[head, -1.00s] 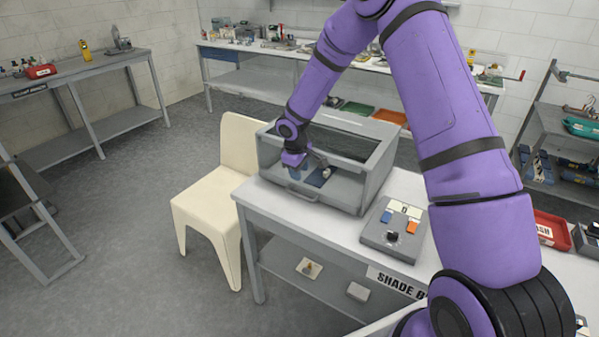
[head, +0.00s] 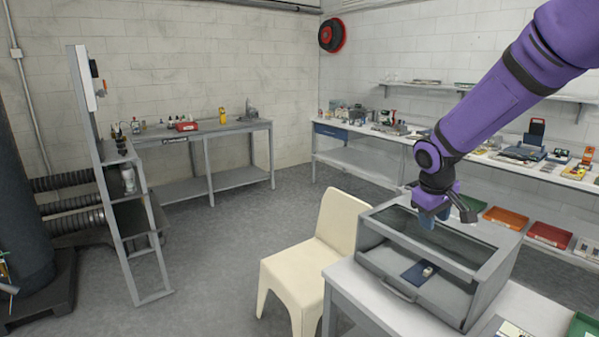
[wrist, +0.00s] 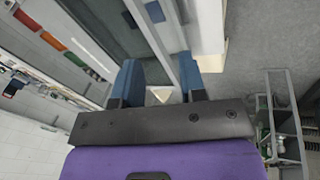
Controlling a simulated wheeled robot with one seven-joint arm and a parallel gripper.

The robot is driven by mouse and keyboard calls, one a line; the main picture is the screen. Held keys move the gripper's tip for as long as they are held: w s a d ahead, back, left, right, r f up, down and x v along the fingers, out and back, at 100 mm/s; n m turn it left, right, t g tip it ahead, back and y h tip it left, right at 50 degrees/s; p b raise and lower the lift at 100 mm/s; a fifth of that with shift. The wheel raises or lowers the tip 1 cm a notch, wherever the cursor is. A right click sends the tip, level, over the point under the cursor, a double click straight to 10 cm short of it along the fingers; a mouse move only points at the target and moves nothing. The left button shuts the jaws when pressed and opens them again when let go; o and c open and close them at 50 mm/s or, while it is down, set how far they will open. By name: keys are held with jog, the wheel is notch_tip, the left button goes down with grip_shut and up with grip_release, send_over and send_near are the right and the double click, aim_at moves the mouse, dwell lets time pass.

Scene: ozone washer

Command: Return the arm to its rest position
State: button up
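My purple arm reaches in from the upper right of the head view. My gripper (head: 432,216) hangs just above the upper left part of a grey box with a see-through top (head: 482,275). In the wrist view my gripper (wrist: 160,78) has its two blue fingers apart with nothing held between them. Whether the fingers touch the box cannot be told.
A cream chair (head: 312,250) stands left of the box, close to its white table (head: 345,283). A long back bench (head: 365,157) carries several tools and trays. A grey ladder-like stand (head: 130,210) is at the left. The floor between is clear.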

jog(key=s+r+m+t, duration=0.1)
jog(key=s+r+m, duration=0.1)
jog(key=s+r, duration=1.05)
jog(key=s+a+r+m+t+y, duration=0.1)
jog(key=s+m+y, duration=0.1)
jog(key=s, duration=1.6)
jog(key=shift+s+r+m+t+y, duration=0.2)
jog(key=shift+r+m+t+y, duration=0.1)
jog(key=shift+r+t, duration=0.1)
